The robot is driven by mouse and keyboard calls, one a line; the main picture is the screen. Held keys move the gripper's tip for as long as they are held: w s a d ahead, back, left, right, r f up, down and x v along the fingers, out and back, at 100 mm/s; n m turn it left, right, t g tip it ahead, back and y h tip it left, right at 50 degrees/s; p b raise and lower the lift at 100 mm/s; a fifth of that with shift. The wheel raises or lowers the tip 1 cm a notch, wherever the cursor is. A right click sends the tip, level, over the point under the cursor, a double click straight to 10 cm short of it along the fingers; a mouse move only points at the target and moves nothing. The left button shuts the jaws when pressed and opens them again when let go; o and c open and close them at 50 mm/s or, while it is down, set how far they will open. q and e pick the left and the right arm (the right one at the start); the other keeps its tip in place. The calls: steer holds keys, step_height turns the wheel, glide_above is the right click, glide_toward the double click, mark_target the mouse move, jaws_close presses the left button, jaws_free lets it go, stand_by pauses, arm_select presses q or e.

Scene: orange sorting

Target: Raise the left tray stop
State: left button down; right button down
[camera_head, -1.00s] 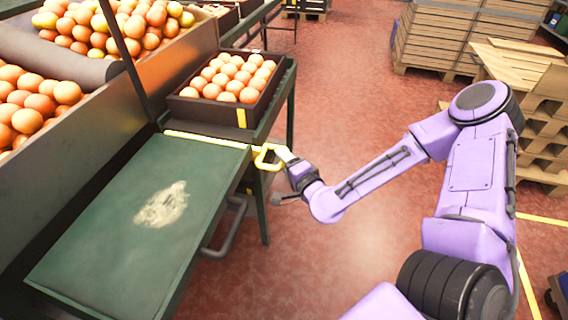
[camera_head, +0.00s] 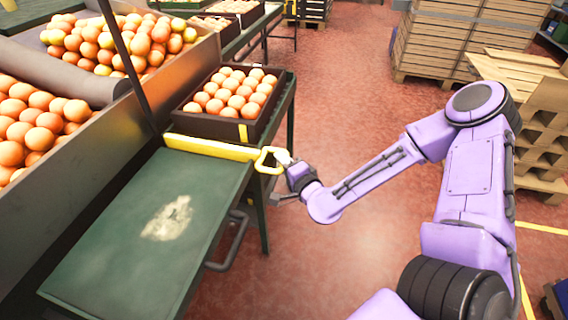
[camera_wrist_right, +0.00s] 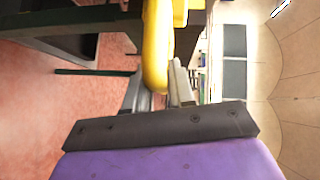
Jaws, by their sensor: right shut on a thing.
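The tray stop is a yellow bar (camera_head: 207,147) across the far end of the green table, with a yellow loop handle (camera_head: 265,163) at its right end. The bar stands up from the table top and shows its broad front face. My right gripper (camera_head: 283,160) is shut on the handle from the right side. In the right wrist view the yellow handle (camera_wrist_right: 156,60) lies at the fingers (camera_wrist_right: 165,82) of this gripper. My left gripper is not in view.
A dark crate of oranges (camera_head: 222,126) stands just behind the bar. The green table top (camera_head: 120,235) in front is bare except for a pale worn patch. Sloped bins of oranges (camera_head: 140,40) line the left. Wooden crates and pallets (camera_head: 450,45) stand at the back right.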

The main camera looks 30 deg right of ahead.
steer(key=shift+w+r, duration=0.15)
steer(key=shift+r, duration=0.15)
steer(key=c, duration=1.1)
jaws_free()
steer(key=shift+r, duration=0.15)
arm_select(q)
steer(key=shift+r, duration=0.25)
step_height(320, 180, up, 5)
steer(key=p, duration=0.5)
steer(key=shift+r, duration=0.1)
arm_select(e)
steer(key=s, duration=0.3)
steer(key=s+r, duration=0.1)
steer(key=s, duration=0.3)
steer(key=s+a, duration=0.1)
steer(key=s, duration=0.2)
steer(key=shift+s+r, duration=0.15)
steer(key=shift+s, duration=0.15)
